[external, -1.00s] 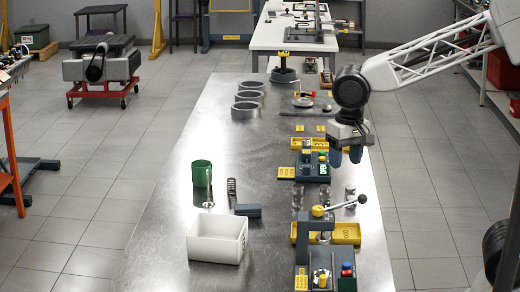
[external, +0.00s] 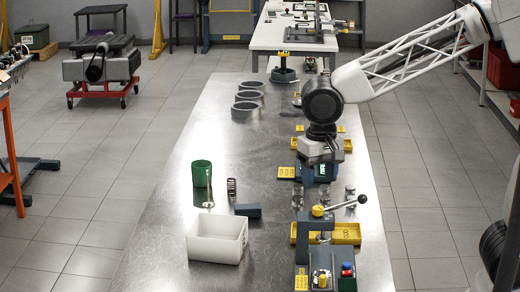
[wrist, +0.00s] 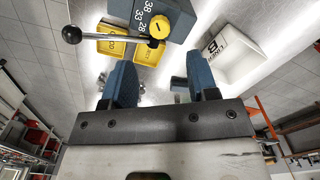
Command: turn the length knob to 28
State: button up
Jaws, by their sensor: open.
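A yellow round knob (wrist: 158,26) sits on a dark block (wrist: 178,14) printed with 38, 33 and 28, at the top of the wrist view. A dark mark shows on the knob, but I cannot tell exactly which number it points at. In the external view the yellow knob (external: 317,211) is on top of the lever device near the front. My gripper (wrist: 161,80) is open and empty, its two blue fingers apart, not touching the knob.
A lever with a black ball (wrist: 72,34) reaches out beside the knob; its ball (external: 362,199) shows in the external view. A yellow tray (external: 346,234) lies behind the lever device. A white bin (external: 217,240) stands to the left. The left of the steel table is mostly clear.

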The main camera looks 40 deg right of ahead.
aim_at(318, 207)
jog(key=shift+f, duration=0.15)
jog(key=shift+f, duration=3.75)
jog(key=shift+c, duration=0.2)
jog(key=c, duration=0.9)
